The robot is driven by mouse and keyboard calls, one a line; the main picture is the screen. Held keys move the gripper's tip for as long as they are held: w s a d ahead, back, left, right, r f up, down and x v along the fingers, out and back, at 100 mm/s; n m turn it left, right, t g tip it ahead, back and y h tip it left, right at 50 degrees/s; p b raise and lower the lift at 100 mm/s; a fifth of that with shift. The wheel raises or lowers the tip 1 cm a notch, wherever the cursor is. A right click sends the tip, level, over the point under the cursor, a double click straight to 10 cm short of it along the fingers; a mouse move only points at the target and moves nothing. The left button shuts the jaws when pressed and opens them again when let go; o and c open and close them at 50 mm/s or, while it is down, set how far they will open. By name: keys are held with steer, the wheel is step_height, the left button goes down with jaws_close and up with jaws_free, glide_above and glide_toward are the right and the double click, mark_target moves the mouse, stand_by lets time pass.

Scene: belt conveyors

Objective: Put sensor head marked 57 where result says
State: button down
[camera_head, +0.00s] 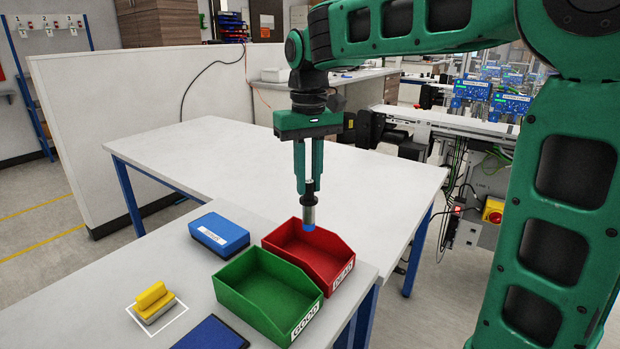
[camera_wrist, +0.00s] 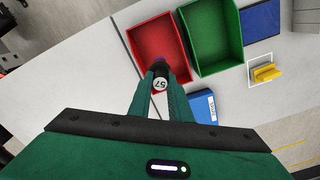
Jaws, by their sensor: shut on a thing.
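My gripper (camera_head: 309,187) is shut on the sensor head (camera_head: 308,213), a dark and silver cylinder with a blue lower tip, held upright. In the wrist view its round white top marked 57 (camera_wrist: 159,84) shows between the fingers of my gripper (camera_wrist: 160,92). I cannot read a result in these views.
A blue box with a white label (camera_head: 219,234) lies left of the bins. A yellow block on a grey base (camera_head: 153,301) sits in a white outline. A dark blue flat pad (camera_head: 211,334) lies at the front edge. The far tabletop (camera_head: 230,165) is clear.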

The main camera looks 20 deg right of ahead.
mark_target(308, 216)
steer(key=shift+f, duration=4.85)
steer(key=c, duration=1.6)
jaws_free()
steer(key=shift+o, duration=0.2)
steer(key=shift+r, duration=0.15)
step_height(308, 216, up, 10)
steer(key=shift+r, duration=0.25)
